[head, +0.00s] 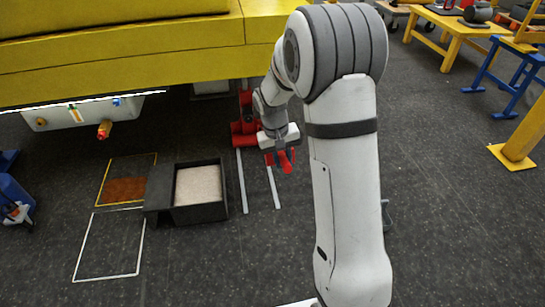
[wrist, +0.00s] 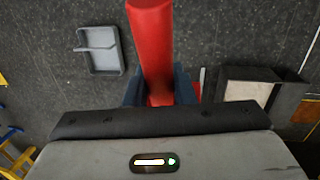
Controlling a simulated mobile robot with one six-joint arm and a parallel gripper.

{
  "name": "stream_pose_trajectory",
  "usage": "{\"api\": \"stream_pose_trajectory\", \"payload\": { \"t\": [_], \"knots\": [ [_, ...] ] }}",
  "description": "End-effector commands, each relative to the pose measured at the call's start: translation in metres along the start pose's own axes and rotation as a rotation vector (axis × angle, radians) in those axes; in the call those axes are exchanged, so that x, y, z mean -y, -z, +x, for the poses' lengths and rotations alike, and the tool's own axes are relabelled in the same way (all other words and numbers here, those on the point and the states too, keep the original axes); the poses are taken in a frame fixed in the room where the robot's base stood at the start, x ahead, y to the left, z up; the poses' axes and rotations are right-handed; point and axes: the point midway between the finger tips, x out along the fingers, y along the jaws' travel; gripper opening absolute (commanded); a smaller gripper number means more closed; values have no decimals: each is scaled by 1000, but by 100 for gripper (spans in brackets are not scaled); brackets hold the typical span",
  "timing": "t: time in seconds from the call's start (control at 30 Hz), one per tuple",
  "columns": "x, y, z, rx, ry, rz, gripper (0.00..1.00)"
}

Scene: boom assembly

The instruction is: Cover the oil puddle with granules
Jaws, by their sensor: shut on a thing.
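My gripper (head: 279,143) is low in front of the yellow boom, right of the granule box. In the wrist view my gripper (wrist: 159,90) has its dark fingers shut on a red bar-like thing (wrist: 151,40), which also shows in the head view (head: 286,160). Pale granules (head: 198,185) fill a black open box (head: 201,214), also in the wrist view (wrist: 249,90). A red-brown patch (head: 125,190) lies inside a yellow floor outline left of the box. I cannot tell whether it is the oil puddle.
The yellow boom (head: 120,60) overhangs the back, with a pale tank (head: 80,115) below it. A red stand (head: 243,130) and pale floor rails (head: 243,185) are near my gripper. A grey tray (wrist: 103,62) lies on the floor. A white outline (head: 110,245) encloses bare floor.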

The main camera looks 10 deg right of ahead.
Motion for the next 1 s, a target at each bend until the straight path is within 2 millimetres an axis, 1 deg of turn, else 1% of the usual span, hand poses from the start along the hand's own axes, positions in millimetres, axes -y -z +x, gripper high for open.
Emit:
{"api": "stream_pose_trajectory", "payload": {
  "t": [0.07, 0.17, 0.2, 0.4, 0.7, 0.83, 1.0],
  "knots": [
    [3, 0, -1, -1, 0, -1, 0],
    [17, 0, -3, -2, -1, -7, 0],
    [16, -1, -10, -1, -1, -3, 0],
    [10, -6, -33, 2, -5, -1, 0],
    [5, -17, -60, 1, -5, -1, 0],
    [4, -22, -68, 1, -4, -2, 0],
    [4, -27, -74, 1, -1, -2, 0]
  ]
}}
